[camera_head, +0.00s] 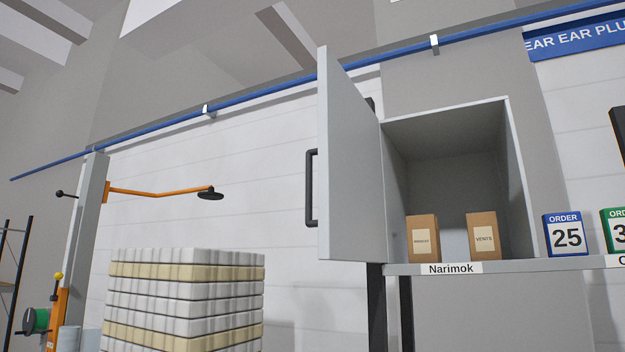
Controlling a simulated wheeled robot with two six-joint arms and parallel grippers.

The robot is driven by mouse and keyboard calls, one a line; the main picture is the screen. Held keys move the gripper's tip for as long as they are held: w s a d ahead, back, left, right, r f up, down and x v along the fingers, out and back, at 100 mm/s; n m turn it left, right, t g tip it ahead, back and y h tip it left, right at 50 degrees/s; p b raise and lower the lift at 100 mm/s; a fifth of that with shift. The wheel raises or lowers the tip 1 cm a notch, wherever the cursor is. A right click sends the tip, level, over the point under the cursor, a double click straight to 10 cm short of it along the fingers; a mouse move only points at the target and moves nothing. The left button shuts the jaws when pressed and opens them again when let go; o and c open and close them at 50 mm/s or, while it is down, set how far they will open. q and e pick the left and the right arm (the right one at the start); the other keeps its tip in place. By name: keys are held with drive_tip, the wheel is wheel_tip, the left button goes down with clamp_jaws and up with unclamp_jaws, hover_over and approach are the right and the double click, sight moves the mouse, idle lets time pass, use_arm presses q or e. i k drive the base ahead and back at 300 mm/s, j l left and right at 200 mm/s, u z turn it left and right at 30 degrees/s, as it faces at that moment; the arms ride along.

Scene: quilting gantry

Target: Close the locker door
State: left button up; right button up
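The locker (512,150) is a grey open-fronted box on dark legs at the right of the head view. Its grey door (348,165) is hinged on the locker's left side and stands wide open, swung out towards me. A black bar handle (311,188) is on the door's left edge. Inside the locker stand two small brown cartons, one on the left (422,239) and one on the right (483,236). A white label reading "Narimok" (454,269) is on the shelf edge below. Neither of my grippers shows.
A tall stack of white and tan packs (185,300) stands left of the door. An orange arm with a black disc (160,192) sticks out from a grey post. Order cards 25 (566,235) and a green one (615,230) stand right of the locker.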

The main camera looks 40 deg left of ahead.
sight(350, 223)
drive_tip(key=j, duration=1.95)
